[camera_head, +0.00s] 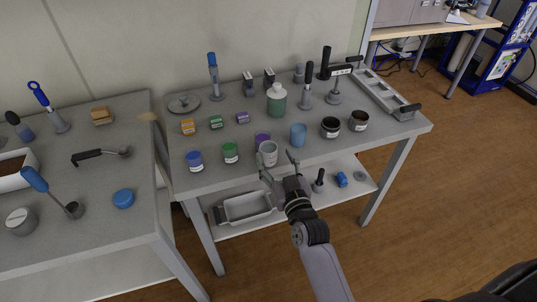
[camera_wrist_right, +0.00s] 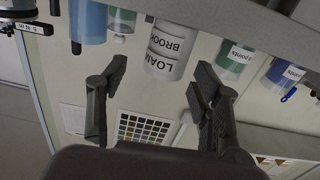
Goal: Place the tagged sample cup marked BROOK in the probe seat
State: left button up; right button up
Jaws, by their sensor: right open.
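The sample cup (camera_head: 268,153) is white and stands upright near the front edge of the middle table. In the right wrist view, which is upside down, its label reads BROOK and LOAM (camera_wrist_right: 168,50). My right gripper (camera_head: 278,163) is open and empty, just in front of the cup. In the wrist view, its two fingers (camera_wrist_right: 152,92) are spread on either side of the cup's line, with the cup beyond the tips. A stand with a small sign (camera_head: 340,70) is at the back right; I cannot tell whether it is the probe seat. My left gripper is not in view.
A green bottle (camera_head: 277,100) and a grey tray (camera_head: 385,94) stand farther back.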

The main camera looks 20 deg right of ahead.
aim_at(272, 155)
jog(key=w, duration=0.5)
jog(key=shift+a+f, duration=0.1)
jog(key=shift+a, duration=0.25)
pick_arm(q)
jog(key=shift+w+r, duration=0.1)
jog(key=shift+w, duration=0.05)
pick_arm(e)
jog(key=shift+c, duration=0.4)
grip_shut()
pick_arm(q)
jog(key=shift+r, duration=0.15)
